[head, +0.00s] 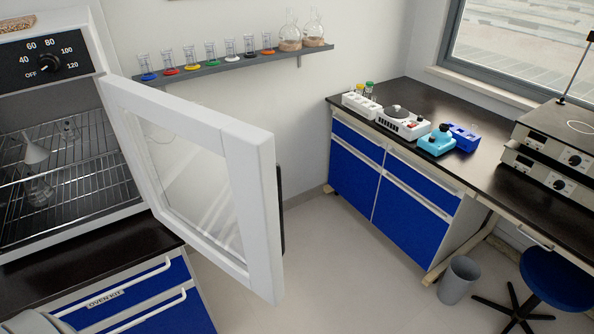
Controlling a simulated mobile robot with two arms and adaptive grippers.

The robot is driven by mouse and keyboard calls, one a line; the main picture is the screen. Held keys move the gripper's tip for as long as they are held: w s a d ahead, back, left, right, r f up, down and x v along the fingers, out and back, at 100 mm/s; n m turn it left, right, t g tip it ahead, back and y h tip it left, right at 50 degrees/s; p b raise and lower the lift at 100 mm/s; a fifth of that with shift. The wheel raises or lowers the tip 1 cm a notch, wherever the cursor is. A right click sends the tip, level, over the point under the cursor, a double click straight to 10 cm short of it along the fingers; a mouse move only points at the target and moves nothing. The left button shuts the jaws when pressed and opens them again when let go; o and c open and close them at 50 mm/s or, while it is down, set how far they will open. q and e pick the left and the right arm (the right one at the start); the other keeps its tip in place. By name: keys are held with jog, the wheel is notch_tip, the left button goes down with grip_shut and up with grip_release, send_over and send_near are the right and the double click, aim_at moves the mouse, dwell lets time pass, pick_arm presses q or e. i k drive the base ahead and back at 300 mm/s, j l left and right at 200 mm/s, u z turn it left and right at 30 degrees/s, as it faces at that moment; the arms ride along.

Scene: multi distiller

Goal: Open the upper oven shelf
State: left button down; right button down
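The white oven (97,38) stands at the left with its glass-windowed door (258,200) swung wide open towards the right. A wire rack, the upper one in view (92,137), lies inside the chamber, and more wire rack (85,205) shows lower down. A white funnel (34,150) and a clear glass flask (38,190) are inside at the left; which rack bears them is hard to tell. The oven's left side is cut off by the picture edge. Neither of my grippers is in view.
Below the oven is a dark counter (150,240) over blue drawers, one labelled "OVEN KIT" (105,298). A wall shelf (225,65) holds several glass vessels. A bench (480,170) with instruments, a grey bin (459,280) and a blue stool (556,280) stand right. The middle floor is clear.

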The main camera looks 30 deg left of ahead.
aim_at(56, 170)
jog(key=i+l+z, duration=0.4)
jog(key=i, duration=0.2)
jog(key=i+u, duration=0.2)
jog(key=u, duration=0.15)
jog(key=i+u, duration=0.2)
jog(key=u, duration=0.2)
jog(key=i+u, duration=0.2)
jog(key=u, duration=0.15)
jog(key=i+u, duration=0.1)
jog(key=u, duration=0.3)
jog(key=i+u, duration=0.1)
jog(key=u, duration=0.35)
jog(key=i+l+u, duration=0.1)
jog(key=u, duration=0.3)
jog(key=i+u, duration=0.1)
jog(key=u, duration=0.35)
jog(key=l+u, duration=0.2)
jog(key=u, duration=0.2)
jog(key=i, duration=0.05)
